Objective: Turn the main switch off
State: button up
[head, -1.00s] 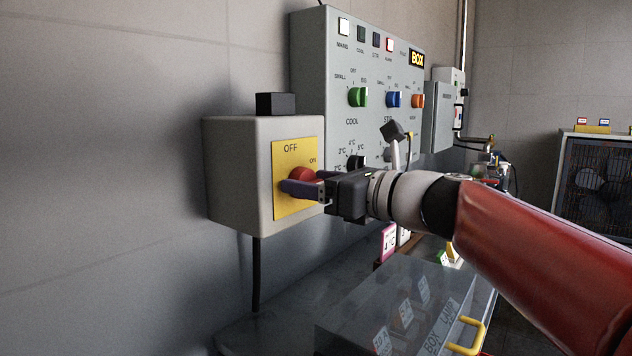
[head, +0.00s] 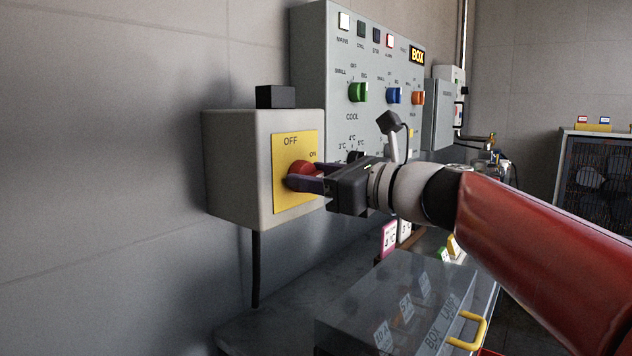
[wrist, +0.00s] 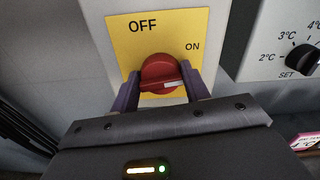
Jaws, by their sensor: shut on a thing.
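The main switch is a red rotary knob (wrist: 160,70) on a yellow plate (wrist: 120,50) marked OFF at the top and ON at the upper right. The plate is on the front of a grey box (head: 235,165) on the wall. In the wrist view, the knob's white mark lies on its right side, nearly level. My gripper (wrist: 160,82) is shut on the red knob, with one purple finger on each side. In the head view, the knob (head: 302,172) is partly hidden by the near finger of my gripper (head: 304,183).
A tall grey control panel (head: 325,100) with coloured knobs and lamps stands just right of the switch box. A clear-sided box with a yellow handle (head: 470,328) is below my arm. A black cable (head: 255,270) hangs under the switch box.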

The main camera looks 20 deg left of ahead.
jog(key=shift+s+a+f+n+b, duration=0.1)
jog(key=shift+f+n+b, duration=0.05)
jog(key=shift+n+b, duration=2.15)
jog(key=shift+s+d+f+n+b, duration=0.1)
jog(key=shift+n+b, duration=1.25)
jog(key=shift+n, duration=1.75)
jog(key=shift+a+f+n+b, duration=0.1)
jog(key=shift+f+n+b, duration=0.05)
jog(key=shift+n+b, duration=2.15)
jog(key=shift+n+p, duration=0.4)
jog(key=shift+n, duration=0.1)
jog(key=o, duration=1)
jog(key=shift+r, duration=0.1)
jog(key=v, duration=0.8)
jog(key=shift+b, duration=0.3)
